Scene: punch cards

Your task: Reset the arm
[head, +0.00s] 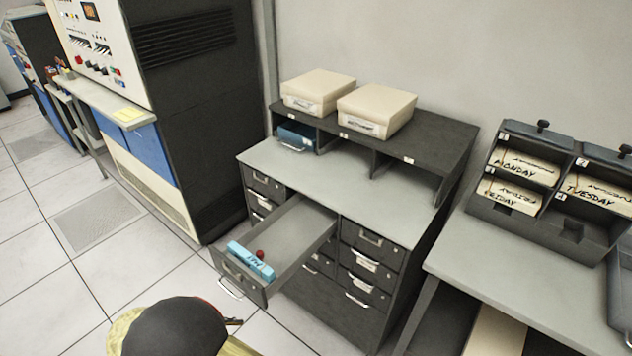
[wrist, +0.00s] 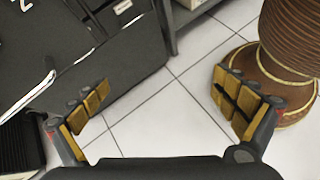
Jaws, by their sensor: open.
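My gripper (wrist: 163,102) is open and empty in the wrist view, its two yellow-padded fingers spread wide with tiled floor between them. The fingers are not clearly visible in the head view. In the head view, the dark grey card cabinet (head: 340,172) stands in the middle with one drawer (head: 242,283) pulled out at its left. A blue labelled card block (head: 251,261) lies inside the drawer's front end, beside a small dark red round thing (head: 260,254). In the wrist view, dark cabinet fronts with bright handles (wrist: 82,68) lie left of and beyond the fingers.
Two cream boxes (head: 318,91) sit on the cabinet's top shelf, with a blue box (head: 296,136) in the cubby below. A table (head: 510,265) at the right carries a dark rack (head: 550,222) of labelled card packs. A computer console (head: 150,60) stands left. Floor tiles (head: 60,300) are clear.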

